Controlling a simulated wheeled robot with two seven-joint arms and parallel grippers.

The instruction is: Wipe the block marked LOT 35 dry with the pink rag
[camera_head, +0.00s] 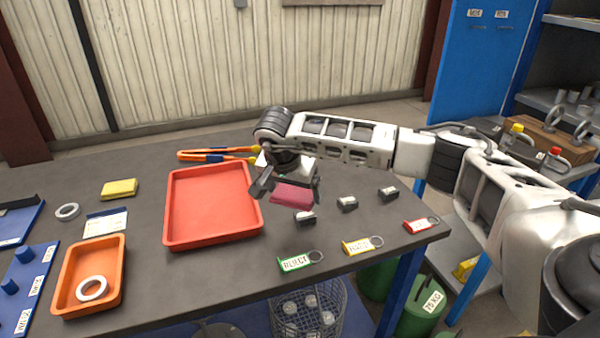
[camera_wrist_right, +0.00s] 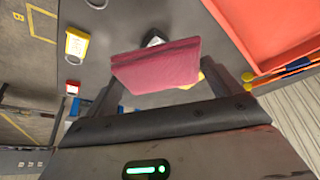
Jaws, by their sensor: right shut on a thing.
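The pink rag (camera_head: 292,196) is held in my right gripper (camera_head: 288,187), low over the table to the right of the red tray. In the right wrist view the folded rag (camera_wrist_right: 155,68) lies between the two fingers. Three small dark blocks with pale tops stand in a slanted row: a near one (camera_head: 304,218) just below the rag in the picture, a middle one (camera_head: 347,203) and a far one (camera_head: 389,194). Their markings are too small to read, so I cannot tell which is LOT 35. In the wrist view a block (camera_wrist_right: 153,40) is partly hidden behind the rag. My left gripper is out of view.
A green REJECT tag (camera_head: 296,262), a yellow tag (camera_head: 362,245) and a red tag (camera_head: 421,225) lie along the front right edge. The empty red tray (camera_head: 168,210), orange-handled tongs (camera_head: 215,155), a yellow sponge-like block (camera_head: 119,189) and an orange tray (camera_head: 66,285) are further left.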

